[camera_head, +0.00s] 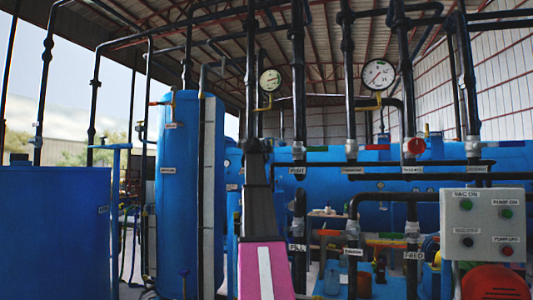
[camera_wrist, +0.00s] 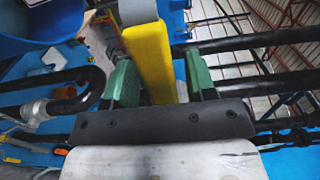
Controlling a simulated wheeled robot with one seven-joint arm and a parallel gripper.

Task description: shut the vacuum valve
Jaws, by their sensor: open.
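In the wrist view, my gripper (camera_wrist: 158,68) is open, with one green finger on each side of a yellow bar-shaped handle (camera_wrist: 149,50). The handle runs up to a grey rounded fitting (camera_wrist: 137,11). A gap shows between the handle and the right finger; the left finger is closer, and contact cannot be told. In the head view, my arm rises in front of the pipes, and its fingertips are not clear. Several labelled valves stand on the pipes, including a red one (camera_head: 414,147). The small labels do not show for certain which is the vacuum valve.
A grey control box (camera_head: 483,224) with buttons is at the right. A tall blue tank (camera_head: 179,205) stands left of my arm. Two gauges (camera_head: 271,79) (camera_head: 379,74) hang above. Black vertical pipes crowd the space around my arm, and a black pipe (camera_wrist: 245,41) passes close in the wrist view.

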